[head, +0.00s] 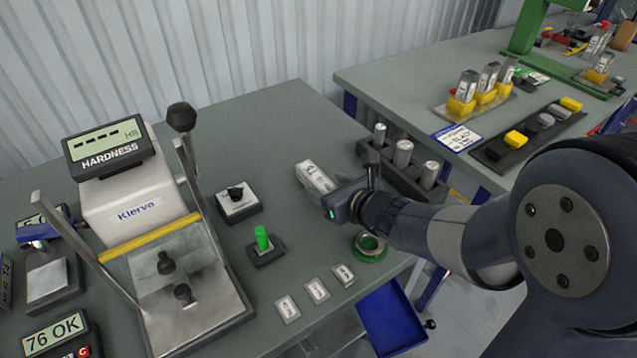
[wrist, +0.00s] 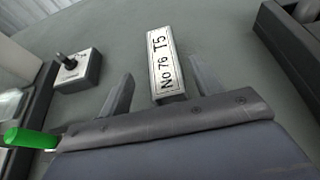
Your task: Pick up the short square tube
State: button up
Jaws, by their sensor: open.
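The short square tube (head: 314,176) is a pale silver bar lying on the grey table, left of the rack of round pieces. In the wrist view the tube (wrist: 162,62) shows a white label face reading "No 76 T5". My gripper (head: 345,195) is at the tube's near end in the head view. In the wrist view my gripper (wrist: 160,66) is open, with one finger on each side of the tube's near part. A gap shows between each finger and the tube. I cannot tell how far the fingertips are above the table.
A dark rack (head: 408,178) with upright round pieces stands right of the tube. A green post on a block (head: 262,240), a green ring (head: 370,246) and a small knobbed block (head: 238,202) are nearby. The hardness tester (head: 135,200) stands at left. Table behind the tube is clear.

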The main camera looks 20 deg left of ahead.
aim_at(321, 181)
jog(key=shift+p+x, duration=0.3)
jog(key=shift+x, duration=1.95)
jog(key=shift+w+d, duration=0.15)
jog(key=shift+r, duration=0.1)
jog(key=c, duration=1.1)
jog(key=shift+c, duration=0.2)
